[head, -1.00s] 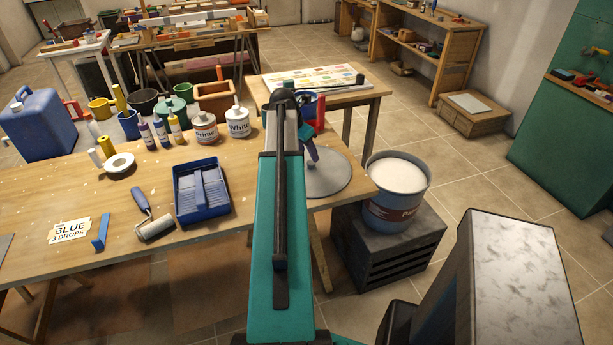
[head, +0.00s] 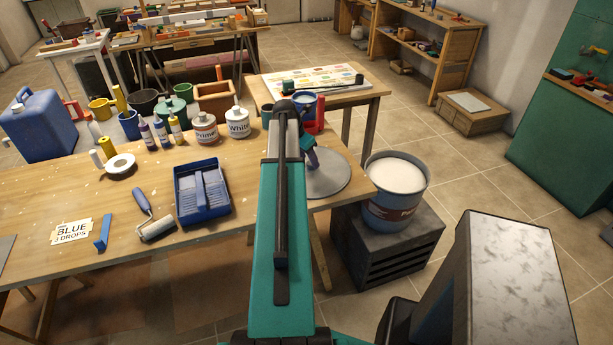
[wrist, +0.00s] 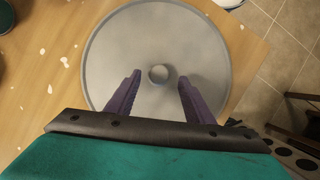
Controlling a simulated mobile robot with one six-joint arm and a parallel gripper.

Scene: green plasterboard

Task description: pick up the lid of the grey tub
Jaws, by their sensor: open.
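The grey lid (head: 336,177) lies flat on the right end of the wooden table, partly hidden behind my arm in the head view. In the wrist view the round lid (wrist: 158,30) fills the upper middle, with a small round knob (wrist: 159,74) at its centre. My gripper (wrist: 155,82) is open above the lid, its two purple fingers on either side of the knob and apart from it. In the head view one purple finger of my gripper (head: 311,157) shows over the lid. The grey tub (head: 395,190) stands open, filled with something white.
The tub rests on a dark crate (head: 385,243) right of the table. A blue paint tray (head: 202,192), a roller (head: 153,222) and a white pot (head: 238,124) stand on the table (head: 110,210). A blue cup (head: 303,105) and a red object (head: 320,115) are close behind the gripper.

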